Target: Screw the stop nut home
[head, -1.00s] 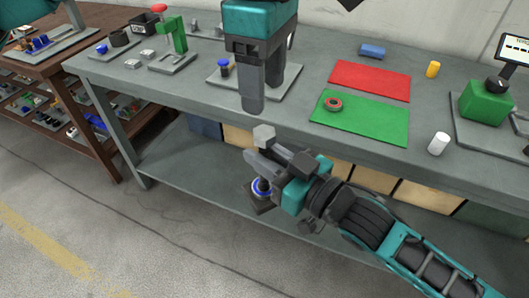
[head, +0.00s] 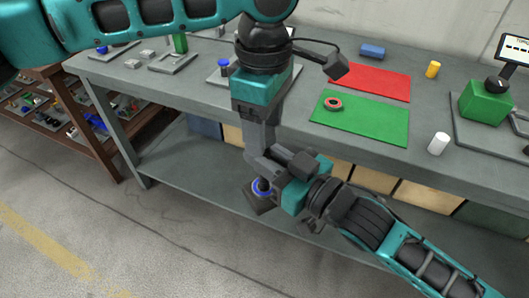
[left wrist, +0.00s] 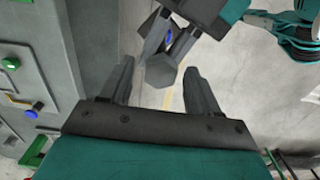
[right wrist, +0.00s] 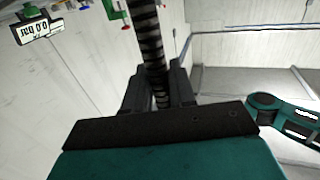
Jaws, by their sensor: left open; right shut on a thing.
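My right gripper (head: 268,168) is shut on a dark threaded spindle (right wrist: 151,45), which runs between its fingers in the right wrist view. A blue ring (head: 262,187) and dark square base (head: 259,202) of this jack show below the fingers, held out in front of the bench. A grey hexagonal nut (left wrist: 161,71) sits at the spindle's near end in the left wrist view. My left gripper (head: 261,143) points down over that end, and its open fingers stand on either side of the nut, apart from it. In the head view the left fingers hide the nut.
The grey bench (head: 295,150) carries a green mat (head: 375,122) with a red ring (head: 333,103), a red mat (head: 385,82), a white cylinder (head: 438,143) and a green block (head: 481,103). A brown shelf (head: 85,130) stands at left. The floor in front is clear.

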